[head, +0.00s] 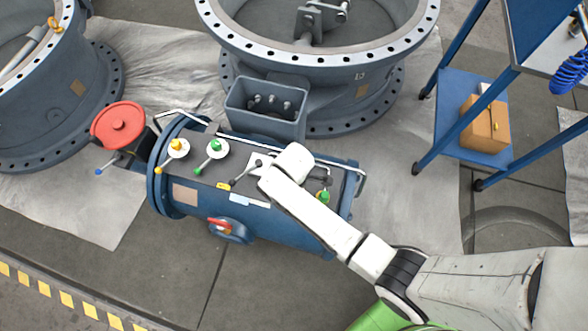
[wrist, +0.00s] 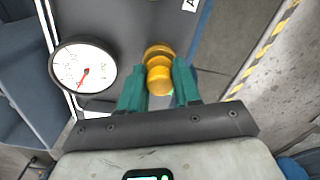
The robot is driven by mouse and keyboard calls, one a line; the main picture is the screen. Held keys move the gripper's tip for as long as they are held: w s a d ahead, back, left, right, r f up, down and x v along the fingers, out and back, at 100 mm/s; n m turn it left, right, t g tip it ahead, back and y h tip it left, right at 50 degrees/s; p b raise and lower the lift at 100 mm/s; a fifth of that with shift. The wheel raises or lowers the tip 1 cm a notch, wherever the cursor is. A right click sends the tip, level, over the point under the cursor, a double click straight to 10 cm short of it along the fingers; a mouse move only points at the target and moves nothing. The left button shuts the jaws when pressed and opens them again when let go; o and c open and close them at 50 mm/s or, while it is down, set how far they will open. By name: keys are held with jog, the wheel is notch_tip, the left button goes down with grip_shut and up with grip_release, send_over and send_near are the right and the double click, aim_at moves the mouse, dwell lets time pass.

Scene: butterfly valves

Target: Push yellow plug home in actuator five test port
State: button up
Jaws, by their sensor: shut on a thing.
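In the wrist view, the yellow plug (wrist: 159,58) is a rounded, stepped piece with a wider flange behind its front end. My gripper (wrist: 158,84) has its teal fingers on either side of the plug and is shut on it. The plug stands in front of a dark grey panel (wrist: 112,22). The port itself is hidden behind the plug, so I cannot tell how deep the plug sits. In the head view, my white arm reaches over the right part of the blue cylindrical actuator (head: 283,228) and covers much of that area.
A round white gauge (wrist: 82,66) with a red needle sits left of the plug. The actuator top carries lever valves with green (head: 215,146) and yellow knobs. A red handwheel (head: 119,125) stands at its left end. A blue trolley (head: 462,112) holds a cardboard box (head: 484,124).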

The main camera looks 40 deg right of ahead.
jog(key=shift+f, duration=0.35)
dwell(0.3)
jog(key=o, duration=1.5)
jog(key=shift+o, duration=0.2)
jog(key=shift+r, duration=0.1)
jog(key=shift+r+p, duration=3.7)
jog(key=shift+p, duration=0.05)
